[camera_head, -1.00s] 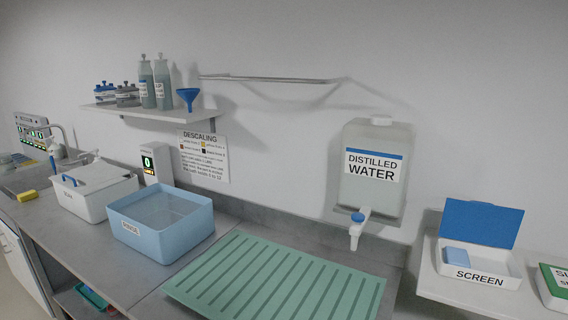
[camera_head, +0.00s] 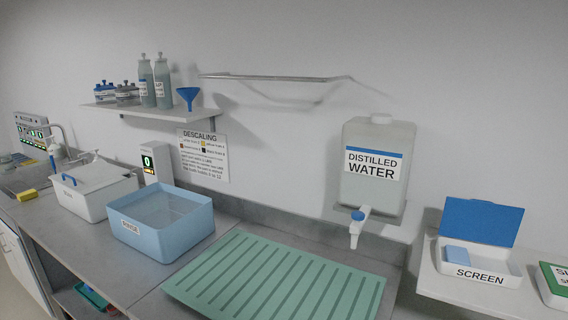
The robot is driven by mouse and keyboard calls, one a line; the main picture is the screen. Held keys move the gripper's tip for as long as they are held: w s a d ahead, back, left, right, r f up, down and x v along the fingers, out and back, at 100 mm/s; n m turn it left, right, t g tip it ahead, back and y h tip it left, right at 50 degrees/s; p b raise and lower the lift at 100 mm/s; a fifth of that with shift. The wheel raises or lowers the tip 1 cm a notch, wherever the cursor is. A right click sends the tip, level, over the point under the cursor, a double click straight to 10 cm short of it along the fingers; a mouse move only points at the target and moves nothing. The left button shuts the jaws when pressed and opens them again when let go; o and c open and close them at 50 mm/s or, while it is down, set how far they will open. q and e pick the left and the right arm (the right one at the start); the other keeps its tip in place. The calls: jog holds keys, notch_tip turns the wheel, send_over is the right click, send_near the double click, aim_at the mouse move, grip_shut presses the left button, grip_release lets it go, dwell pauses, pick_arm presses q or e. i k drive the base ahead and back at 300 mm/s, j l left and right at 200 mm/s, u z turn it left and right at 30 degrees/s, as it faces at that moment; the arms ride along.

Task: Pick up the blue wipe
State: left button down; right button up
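A light blue folded wipe (camera_head: 457,256) lies in the left part of a white box labelled SCREEN (camera_head: 480,277). The box's blue lid (camera_head: 480,222) stands open at the back. The box rests on a shelf at the right of the head view. Neither of my grippers shows in this view.
A green ribbed mat (camera_head: 275,282) lies on the counter, with a blue RINSE tub (camera_head: 165,247) to its left. A distilled water tank (camera_head: 377,165) with a tap (camera_head: 356,228) hangs left of the box. A green-labelled box (camera_head: 555,278) stands close to its right.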

aim_at(453, 254)
jog(key=i+j+z, duration=0.15)
jog(key=j+z, duration=0.7)
jog(key=j, duration=0.15)
